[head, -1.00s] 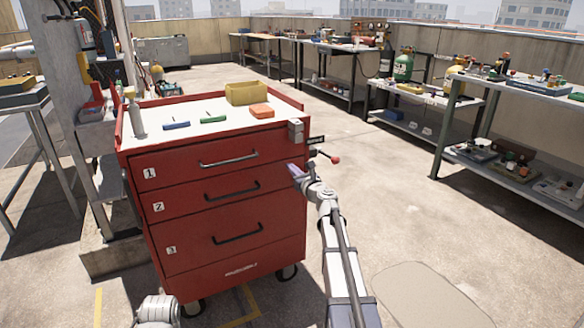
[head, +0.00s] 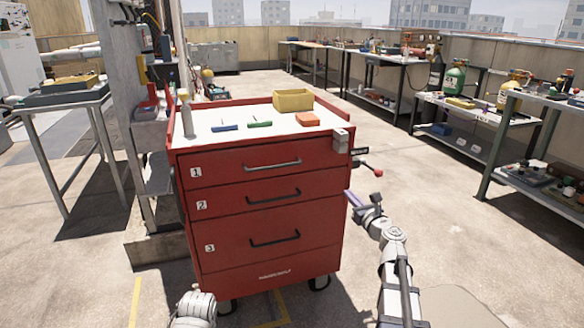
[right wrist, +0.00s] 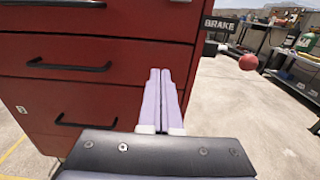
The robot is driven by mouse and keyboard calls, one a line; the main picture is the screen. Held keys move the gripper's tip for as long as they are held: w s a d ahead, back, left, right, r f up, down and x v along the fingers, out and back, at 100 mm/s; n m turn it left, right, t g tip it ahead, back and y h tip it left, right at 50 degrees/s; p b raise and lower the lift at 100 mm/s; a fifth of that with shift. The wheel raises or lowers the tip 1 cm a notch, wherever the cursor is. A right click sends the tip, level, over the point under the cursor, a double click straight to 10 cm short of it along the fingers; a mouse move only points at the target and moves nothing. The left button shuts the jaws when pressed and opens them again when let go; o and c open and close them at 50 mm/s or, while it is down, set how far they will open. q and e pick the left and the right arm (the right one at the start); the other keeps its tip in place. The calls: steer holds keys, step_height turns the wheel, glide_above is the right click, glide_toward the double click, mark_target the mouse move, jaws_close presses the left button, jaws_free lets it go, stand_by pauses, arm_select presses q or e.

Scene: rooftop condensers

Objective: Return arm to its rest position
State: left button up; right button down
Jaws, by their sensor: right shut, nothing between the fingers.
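My right gripper (head: 349,196) is at the right edge of the red tool cabinet (head: 222,255) in the head view, beside its front corner. In the right wrist view its two pale fingers (right wrist: 162,98) lie together, shut with nothing between them, and the cabinet's drawer fronts show behind them. A brake lever with a red knob (right wrist: 248,62) sticks out from the cabinet's right side, apart from the fingers. It also shows in the head view (head: 378,173). Of my left arm, only a rounded grey part shows at the bottom; its gripper is out of view.
All drawers look shut. Workbenches (head: 507,170) line the right side. A metal table (head: 60,105) stands at left. Floor right of the cabinet is clear.

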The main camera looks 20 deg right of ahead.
steer(key=s+a+f+n+g+y, duration=0.2)
steer(key=a+f+n+g, duration=0.15)
steer(key=a+n, duration=0.55)
steer(key=s+a+f+n+g+y+p, duration=0.1)
steer(key=s+a+f+n+g+y, duration=0.4)
steer(key=a, duration=0.7)
steer(key=a+f+n+g, duration=0.2)
steer(key=a+f+n, duration=0.1)
steer(key=a+n, duration=0.65)
steer(key=s+a+f+n+g+h, duration=0.3)
steer(key=s+a+f+n+g, duration=0.3)
steer(key=s+a+n, duration=0.4)
steer(key=s+d+f+n+g+h+p, duration=0.1)
steer(key=s+d+f+n+g+h, duration=0.15)
steer(key=s+n+h, duration=0.6)
step_height(320, 180, up, 38)
steer(key=s+m+y+p, duration=0.2)
steer(key=y+p, duration=0.1)
steer(key=p, duration=3.5)
steer(key=shift+d+t, duration=0.25)
steer(key=shift+t, duration=0.15)
